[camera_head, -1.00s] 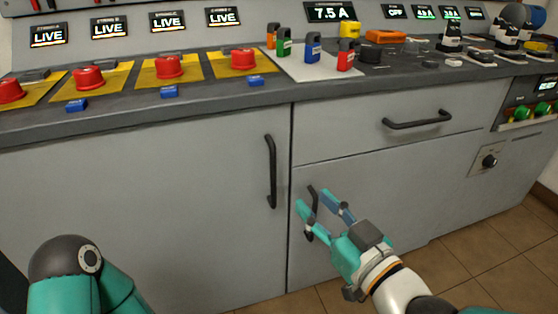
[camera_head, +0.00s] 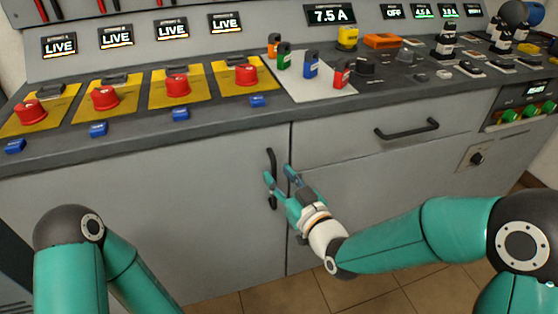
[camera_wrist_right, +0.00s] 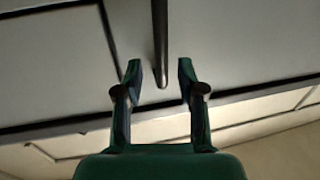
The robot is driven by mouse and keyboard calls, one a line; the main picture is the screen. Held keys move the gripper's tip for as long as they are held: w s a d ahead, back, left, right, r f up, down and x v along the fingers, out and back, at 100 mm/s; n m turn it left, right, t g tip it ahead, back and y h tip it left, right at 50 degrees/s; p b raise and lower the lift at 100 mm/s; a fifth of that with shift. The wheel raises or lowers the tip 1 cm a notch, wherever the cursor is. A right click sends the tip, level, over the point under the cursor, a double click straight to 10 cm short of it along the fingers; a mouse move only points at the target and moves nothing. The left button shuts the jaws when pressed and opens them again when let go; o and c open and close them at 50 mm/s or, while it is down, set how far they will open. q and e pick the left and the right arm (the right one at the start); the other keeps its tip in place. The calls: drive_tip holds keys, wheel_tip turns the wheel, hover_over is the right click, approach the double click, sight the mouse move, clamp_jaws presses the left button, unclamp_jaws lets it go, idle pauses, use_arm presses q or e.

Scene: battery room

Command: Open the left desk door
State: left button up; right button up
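The left desk door (camera_head: 150,230) is a large flat grey panel that looks shut against the desk front. Its black vertical bar handle (camera_head: 271,196) is near its right edge. My right gripper (camera_head: 278,175), with teal fingers, is at this handle. In the right wrist view, the handle (camera_wrist_right: 160,40) runs down between the two open fingertips (camera_wrist_right: 159,70), with a gap on each side. Of my left arm, only upper links show at lower left in the head view; its gripper is out of view.
A drawer with a horizontal black handle (camera_head: 407,130) is right of the door. The desktop above holds red buttons (camera_head: 178,86) on yellow plates, blue tags and coloured padlocks (camera_head: 311,64). Tiled floor (camera_head: 290,297) shows below.

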sight(274, 170)
drive_tip(key=shift+p+x, duration=0.4)
drive_tip(key=shift+x, duration=1.15)
clamp_jaws()
